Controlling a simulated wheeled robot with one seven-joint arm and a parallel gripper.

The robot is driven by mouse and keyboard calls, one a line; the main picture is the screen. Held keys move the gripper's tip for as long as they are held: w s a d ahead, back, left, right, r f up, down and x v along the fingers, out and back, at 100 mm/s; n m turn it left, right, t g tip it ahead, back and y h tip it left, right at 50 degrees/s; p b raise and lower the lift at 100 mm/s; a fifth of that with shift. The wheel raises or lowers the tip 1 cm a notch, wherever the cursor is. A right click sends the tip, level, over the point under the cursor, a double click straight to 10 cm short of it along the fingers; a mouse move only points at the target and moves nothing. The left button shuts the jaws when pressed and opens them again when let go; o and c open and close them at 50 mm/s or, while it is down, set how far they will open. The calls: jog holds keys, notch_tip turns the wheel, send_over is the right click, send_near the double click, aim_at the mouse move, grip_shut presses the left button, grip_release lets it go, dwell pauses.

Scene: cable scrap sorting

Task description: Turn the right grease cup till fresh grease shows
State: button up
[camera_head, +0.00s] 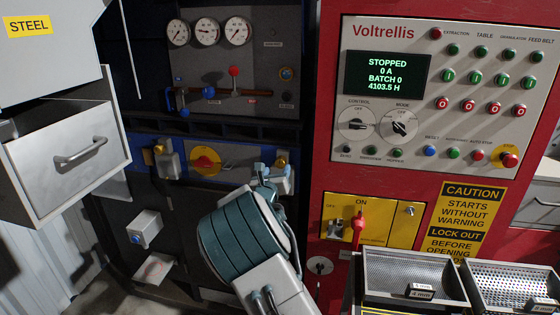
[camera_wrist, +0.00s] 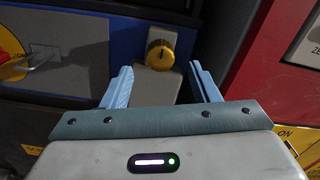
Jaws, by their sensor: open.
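The right grease cup (camera_head: 281,162) is a brass-coloured knob on a pale grey block, on the machine's blue band. It also shows in the wrist view (camera_wrist: 160,54), upper middle, with its block below it. My gripper (camera_head: 266,177) is in front of this cup and slightly left of it in the head view. In the wrist view my gripper (camera_wrist: 160,80) has its two pale blue fingers apart, one on each side of the cup's block in the picture. Nothing is between them in a grip, and I cannot tell any contact. I see no grease at the cup.
A second brass cup (camera_head: 158,150) stands left of a red rotary switch (camera_head: 206,161) on a yellow plate. The red control cabinet (camera_head: 330,170) rises close on the right. Perforated trays (camera_head: 410,270) stand at lower right. A grey drawer (camera_head: 70,150) juts out at left.

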aim_at(280, 164)
jog(key=shift+w+d+p, duration=0.2)
jog(key=shift+w+p, duration=0.05)
jog(key=shift+w, duration=0.8)
jog(key=shift+w+d+p, duration=0.2)
jog(key=shift+w+p, duration=0.05)
jog(key=shift+w, duration=0.75)
jog(key=shift+w+d+p, duration=0.2)
jog(key=shift+w+p, duration=0.05)
jog(key=shift+w, duration=0.8)
jog(key=c, duration=1)
